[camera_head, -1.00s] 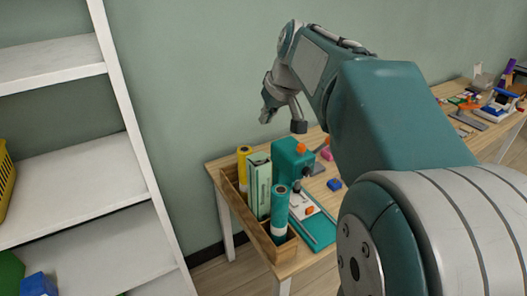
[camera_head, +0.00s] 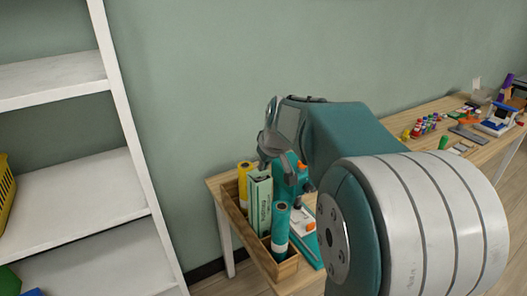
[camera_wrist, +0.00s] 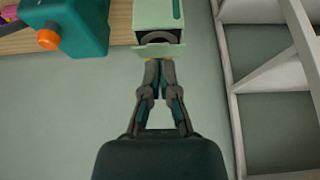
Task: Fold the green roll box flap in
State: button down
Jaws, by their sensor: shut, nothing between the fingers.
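The green roll box (camera_head: 259,205) stands upright in a wooden tray between a yellow roll and a teal roll. In the wrist view the box (camera_wrist: 157,14) shows its open end, with a grey round roll inside. A pale green flap (camera_wrist: 158,50) sticks out from the edge of the opening nearest my fingers. My gripper (camera_wrist: 160,64) is shut and empty, its fingertips right by the flap; I cannot tell whether they touch it. In the head view my gripper (camera_head: 272,160) is just above the top of the box, partly hidden by its own wrist.
The wooden tray (camera_head: 233,209) also holds a yellow roll (camera_head: 243,178) and a teal roll (camera_head: 280,228). A teal machine with an orange knob (camera_wrist: 47,39) stands close to the box. White shelves (camera_head: 80,190) stand at the left, and the wall is behind.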

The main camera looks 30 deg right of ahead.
aim_at(264, 183)
jog(key=shift+s+f, duration=0.15)
jog(key=shift+f, duration=0.3)
jog(key=shift+f, duration=0.1)
jog(key=shift+s+f, duration=0.35)
jog(key=shift+f, duration=0.2)
jog(key=shift+s+f, duration=0.3)
jog(key=shift+f, duration=0.2)
jog(key=shift+r, duration=0.15)
